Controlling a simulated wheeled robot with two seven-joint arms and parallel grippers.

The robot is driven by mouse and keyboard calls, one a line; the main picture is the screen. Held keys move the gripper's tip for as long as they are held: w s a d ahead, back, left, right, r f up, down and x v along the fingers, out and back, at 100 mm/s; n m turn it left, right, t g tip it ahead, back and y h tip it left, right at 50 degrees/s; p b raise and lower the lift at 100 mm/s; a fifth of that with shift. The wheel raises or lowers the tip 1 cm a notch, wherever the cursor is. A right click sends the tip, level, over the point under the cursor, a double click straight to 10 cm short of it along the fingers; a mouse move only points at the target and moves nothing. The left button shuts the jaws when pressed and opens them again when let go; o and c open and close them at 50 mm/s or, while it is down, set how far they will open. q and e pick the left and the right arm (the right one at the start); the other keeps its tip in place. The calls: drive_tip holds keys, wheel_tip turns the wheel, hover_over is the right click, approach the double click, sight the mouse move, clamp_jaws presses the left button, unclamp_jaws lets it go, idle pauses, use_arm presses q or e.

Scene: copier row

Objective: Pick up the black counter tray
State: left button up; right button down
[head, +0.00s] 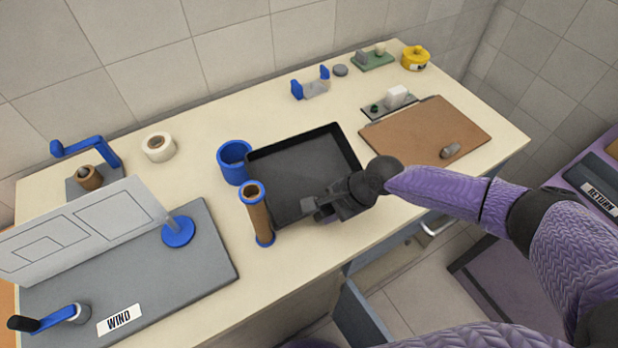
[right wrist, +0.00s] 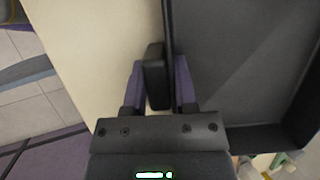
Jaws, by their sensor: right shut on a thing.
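The black counter tray (head: 305,160) is a shallow, empty, square tray lying on the cream counter. It also shows at the right of the right wrist view (right wrist: 245,70). My right gripper (head: 316,205) is at the tray's near side. In the right wrist view, its two purple fingers (right wrist: 158,82) close on a black block-like grip at the tray's edge, one finger on each side. The tray appears to rest flat on the counter. The gripper and wrist hide part of its near edge. My left gripper is not in view.
A brown roll with blue ends (head: 261,215) stands close to the tray's left side, and a blue cup (head: 234,160) stands by its far left corner. A brown board (head: 425,130) lies to the right. The WIND mat (head: 200,275) covers the left front.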

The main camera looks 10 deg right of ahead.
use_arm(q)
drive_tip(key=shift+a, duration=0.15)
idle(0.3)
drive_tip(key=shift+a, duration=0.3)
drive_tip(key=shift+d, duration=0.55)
use_arm(e)
drive_tip(key=shift+r, duration=0.1)
